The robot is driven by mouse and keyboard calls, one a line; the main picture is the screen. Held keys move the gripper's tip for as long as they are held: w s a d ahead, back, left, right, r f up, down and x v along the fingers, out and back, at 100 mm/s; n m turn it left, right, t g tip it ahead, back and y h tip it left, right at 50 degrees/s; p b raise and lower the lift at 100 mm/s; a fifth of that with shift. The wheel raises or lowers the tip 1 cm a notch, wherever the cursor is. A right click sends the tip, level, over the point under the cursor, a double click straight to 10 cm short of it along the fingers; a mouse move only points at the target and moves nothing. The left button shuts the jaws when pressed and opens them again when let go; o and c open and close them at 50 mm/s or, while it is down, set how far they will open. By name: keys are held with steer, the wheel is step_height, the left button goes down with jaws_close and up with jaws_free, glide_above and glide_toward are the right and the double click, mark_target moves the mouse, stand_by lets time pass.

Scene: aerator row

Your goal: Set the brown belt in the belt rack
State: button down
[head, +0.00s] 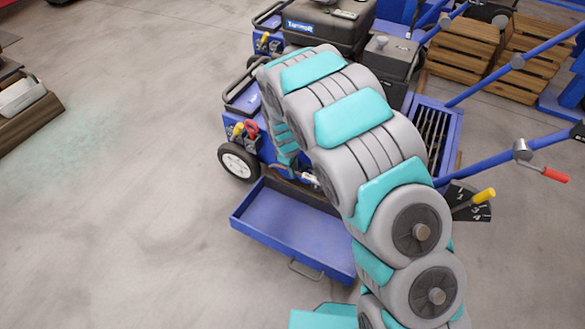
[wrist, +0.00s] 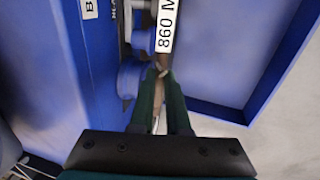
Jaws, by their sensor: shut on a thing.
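In the wrist view the two dark green fingers of my gripper (wrist: 162,76) are closed together at a narrow brownish strip (wrist: 163,72), which looks like part of the brown belt. Most of it is hidden between and behind the fingers. A white label reading "860 M" (wrist: 167,25) is just beyond the fingertips; I cannot tell what it is fixed to. In the head view my own arm hides the gripper and the belt. I cannot pick out the belt rack for certain in either view.
A blue machine (head: 243,136) with a wheel (head: 238,162) stands behind my arm. A blue tray (head: 290,228) with a handle juts out in front; its blue wall (wrist: 225,108) seems to show right in the wrist view. Wooden crates (head: 460,48) stand at back right. The floor at left is mostly clear.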

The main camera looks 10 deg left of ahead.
steer(key=shift+s, duration=0.1)
steer(key=shift+s+a+r, duration=0.15)
steer(key=shift+s+a, duration=0.05)
steer(key=shift+s, duration=0.4)
steer(key=shift+s+a+r, duration=0.2)
steer(key=shift+s+a, duration=0.05)
steer(key=shift+s, duration=0.35)
steer(key=shift+s+a+r, duration=0.15)
steer(key=shift+s+a, duration=0.05)
steer(key=shift+s, duration=0.4)
steer(key=shift+r+p, duration=0.1)
steer(key=shift+p, duration=0.2)
step_height(320, 180, up, 10)
steer(key=s+a+p, duration=0.1)
steer(key=s+p, duration=0.1)
steer(key=shift+s, duration=0.4)
stand_by(0.5)
steer(key=shift+a, duration=0.1)
stand_by(0.5)
